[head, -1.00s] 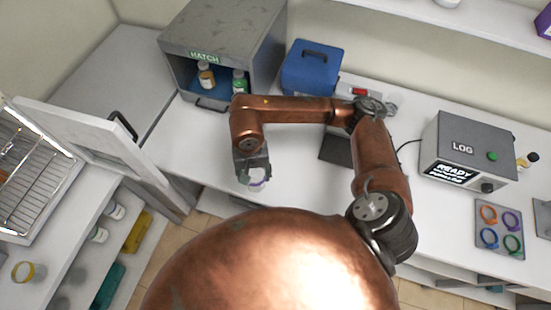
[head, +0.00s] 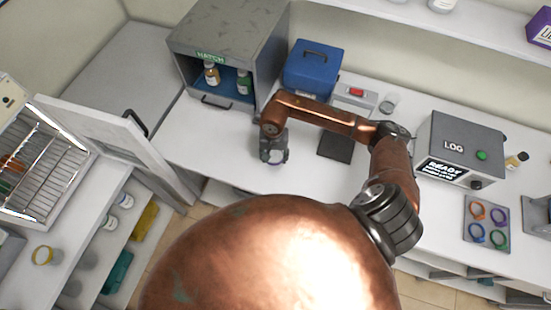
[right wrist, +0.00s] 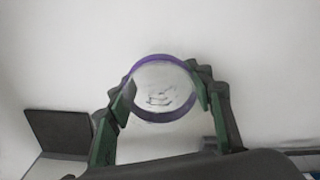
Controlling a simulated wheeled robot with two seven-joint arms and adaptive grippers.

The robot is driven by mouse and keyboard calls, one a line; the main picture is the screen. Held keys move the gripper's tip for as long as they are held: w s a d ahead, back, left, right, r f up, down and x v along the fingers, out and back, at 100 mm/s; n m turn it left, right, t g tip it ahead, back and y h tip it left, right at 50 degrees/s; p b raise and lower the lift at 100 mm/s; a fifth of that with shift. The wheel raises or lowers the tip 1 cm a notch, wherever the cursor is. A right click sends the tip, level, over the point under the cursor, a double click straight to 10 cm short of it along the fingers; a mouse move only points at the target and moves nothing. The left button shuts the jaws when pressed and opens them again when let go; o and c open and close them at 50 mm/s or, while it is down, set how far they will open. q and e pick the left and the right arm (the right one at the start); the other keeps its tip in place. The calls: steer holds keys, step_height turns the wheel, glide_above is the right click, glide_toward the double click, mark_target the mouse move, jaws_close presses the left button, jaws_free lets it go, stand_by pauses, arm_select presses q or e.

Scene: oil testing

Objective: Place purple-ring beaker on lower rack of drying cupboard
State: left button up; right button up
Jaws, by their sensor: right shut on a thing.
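The purple-ring beaker (right wrist: 165,90) is clear glass with a purple band, seen from above in the right wrist view between two green-sided fingers. My right gripper (head: 274,158) is shut on it, over the white bench left of the dark square plate. In the head view the beaker (head: 275,157) is small and partly covered by the gripper. The drying cupboard (head: 45,165) stands at the left edge with its door open and lit wire racks (head: 50,180) inside. My left gripper is not in view.
The open white cupboard door (head: 105,140) stands between the cupboard and the bench. A grey hatch box (head: 225,40) with bottles and a blue case (head: 314,68) stand at the back. The bench front near the gripper is clear.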

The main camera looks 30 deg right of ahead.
mark_target(275, 160)
steer(key=shift+d+f, duration=0.2)
steer(key=shift+f, duration=0.05)
steer(key=f, duration=0.1)
steer(key=f+p, duration=0.2)
steer(key=shift+w+d, duration=0.15)
steer(key=shift+w, duration=0.1)
steer(key=shift+f, duration=0.5)
steer(key=o, duration=0.8)
steer(key=shift+c, duration=0.2)
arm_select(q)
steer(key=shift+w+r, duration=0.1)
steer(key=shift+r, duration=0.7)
arm_select(e)
steer(key=o, duration=0.4)
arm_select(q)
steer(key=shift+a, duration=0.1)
arm_select(e)
steer(key=shift+o, duration=0.2)
